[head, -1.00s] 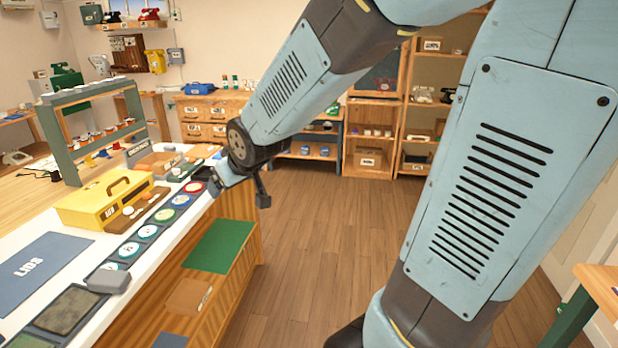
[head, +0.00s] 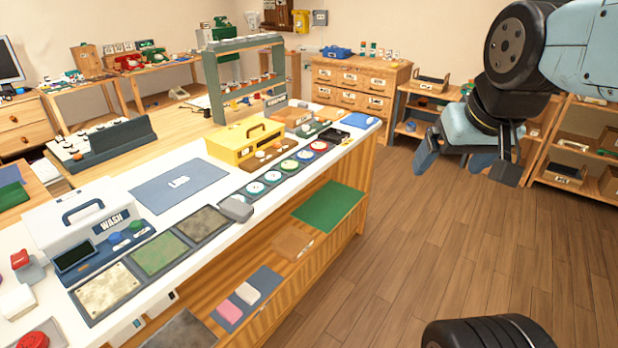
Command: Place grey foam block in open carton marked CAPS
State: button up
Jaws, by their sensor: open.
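A small grey block (head: 236,208), which looks like the grey foam block, lies at the front edge of the white counter (head: 210,255), beside the dark textured pads. My gripper (head: 466,165) is at the upper right, pointing down with its jaws apart and empty. It is well to the right of the block, over the floor side. I cannot read the CAPS marking on any carton. A labelled carton (head: 565,174) stands on the right-hand shelves, and an open brown tray or carton (head: 292,116) sits farther along the counter.
A yellow case (head: 243,142), a row of round coloured discs (head: 289,165) and a white WASH box (head: 80,218) stand on the counter. A lower shelf holds a green mat (head: 328,206) and pink (head: 229,311) and white (head: 247,292) blocks. The wooden floor (head: 420,250) is clear.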

jog(key=w+a+f+n+t, duration=0.1)
jog(key=w+a+f+n, duration=0.1)
jog(key=w+f, duration=0.35)
jog(key=w+a+f+n, duration=0.2)
jog(key=w, duration=0.6)
jog(key=w+a+f+n+t, duration=0.1)
jog(key=w+a+f+n, duration=0.1)
jog(key=w+f, duration=0.35)
jog(key=n+y, duration=0.7)
jog(key=y, duration=0.7)
send_near(241, 208)
jog(key=x, duration=0.6)
jog(key=shift+w+a+f, duration=0.1)
jog(key=shift+w+a, duration=0.05)
jog(key=shift+a, duration=0.25)
jog(key=shift+x, duration=2.55)
jog(key=shift+w+d, duration=0.1)
